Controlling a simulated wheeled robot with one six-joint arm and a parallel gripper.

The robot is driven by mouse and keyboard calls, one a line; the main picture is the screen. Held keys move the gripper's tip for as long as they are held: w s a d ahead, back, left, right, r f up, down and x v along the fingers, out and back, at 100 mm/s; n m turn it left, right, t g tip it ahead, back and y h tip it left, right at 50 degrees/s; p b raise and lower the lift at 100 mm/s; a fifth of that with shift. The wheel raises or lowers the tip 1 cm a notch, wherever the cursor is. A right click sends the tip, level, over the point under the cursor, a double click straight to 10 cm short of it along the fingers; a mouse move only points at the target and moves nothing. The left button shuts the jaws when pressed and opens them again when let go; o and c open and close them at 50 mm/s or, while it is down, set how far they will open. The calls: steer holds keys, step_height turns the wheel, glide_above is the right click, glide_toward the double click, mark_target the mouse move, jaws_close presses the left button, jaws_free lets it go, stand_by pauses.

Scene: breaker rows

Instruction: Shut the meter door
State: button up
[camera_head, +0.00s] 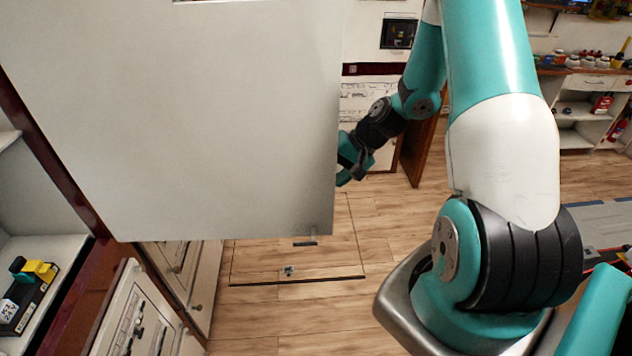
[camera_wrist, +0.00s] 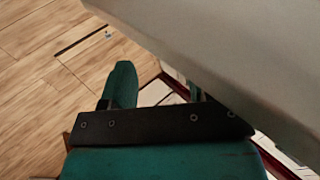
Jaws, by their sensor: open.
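A large pale grey panel, which I take to be the meter door (camera_head: 190,120), fills the upper left of the head view. It stands open, swung out in front of the dark red trim at left. Its hinge is not clear. My gripper (camera_head: 352,160) is at the door's right edge, partly hidden behind it. In the wrist view the door (camera_wrist: 230,50) crosses the upper right, close over my gripper (camera_wrist: 160,92). One teal finger shows and the other is mostly hidden by the door. The jaws are open with nothing seen between them. Contact with the door cannot be told.
A shelf with a yellow and black device (camera_head: 33,275) is at the lower left. Pale cabinet fronts (camera_head: 140,315) stand below the door. The wooden floor (camera_head: 300,325) is mostly clear, with a floor hatch outline. Shelves with bottles (camera_head: 590,80) are at far right.

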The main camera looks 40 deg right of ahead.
steer(key=p+x, duration=0.1)
steer(key=x, duration=0.5)
